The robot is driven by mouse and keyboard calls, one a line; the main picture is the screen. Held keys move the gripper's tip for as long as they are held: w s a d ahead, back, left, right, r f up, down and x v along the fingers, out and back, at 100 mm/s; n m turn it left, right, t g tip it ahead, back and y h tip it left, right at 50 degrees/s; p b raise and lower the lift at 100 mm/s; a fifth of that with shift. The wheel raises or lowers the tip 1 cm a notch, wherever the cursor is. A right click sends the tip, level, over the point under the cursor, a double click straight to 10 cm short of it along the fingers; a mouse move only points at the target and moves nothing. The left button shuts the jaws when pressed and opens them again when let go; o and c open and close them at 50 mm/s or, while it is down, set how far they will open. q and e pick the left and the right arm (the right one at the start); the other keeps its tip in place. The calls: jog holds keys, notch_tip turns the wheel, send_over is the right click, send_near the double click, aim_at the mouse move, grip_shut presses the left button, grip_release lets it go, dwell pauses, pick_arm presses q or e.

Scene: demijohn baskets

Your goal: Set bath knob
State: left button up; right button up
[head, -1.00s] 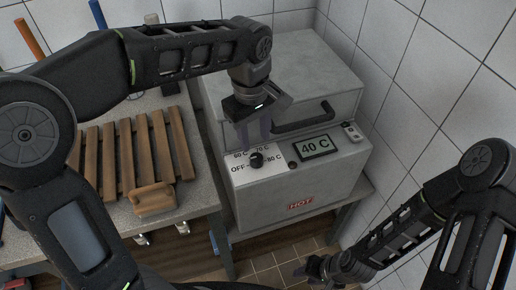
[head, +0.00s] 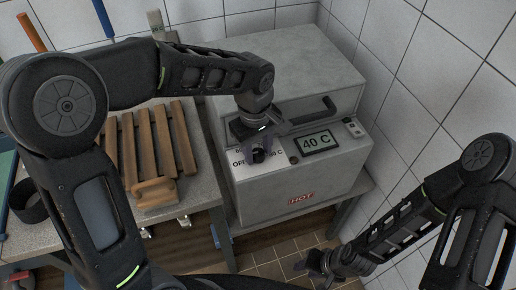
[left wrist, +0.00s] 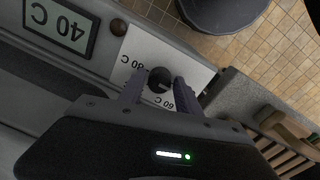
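The black bath knob (head: 259,156) sits on a white dial plate on the front panel of a grey bath. A display (head: 317,142) beside it reads 40 C. My left gripper (head: 259,150) is over the knob and hides part of the dial. In the left wrist view the knob (left wrist: 160,79) lies between the two fingertips (left wrist: 158,84), with a gap visible beside it, so the fingers look open. The pointer's exact setting is hard to read. My right gripper (head: 322,266) is low at the right, away from the bath, too dark and small to judge.
The bath has a dark lid handle (head: 306,117) just behind the panel and a red HOT label (head: 301,199) on its front. A bench with a wooden slatted rack (head: 160,150) stands at left. A tiled wall is close on the right.

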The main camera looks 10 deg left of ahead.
pick_arm(q)
grip_shut()
dwell(0.3)
jog(key=shift+m, duration=0.4)
jog(key=m, duration=0.3)
jog(key=shift+m, duration=0.3)
jog(key=m, duration=0.4)
jog(key=shift+m, duration=0.4)
grip_release()
jog(key=shift+b, duration=0.3)
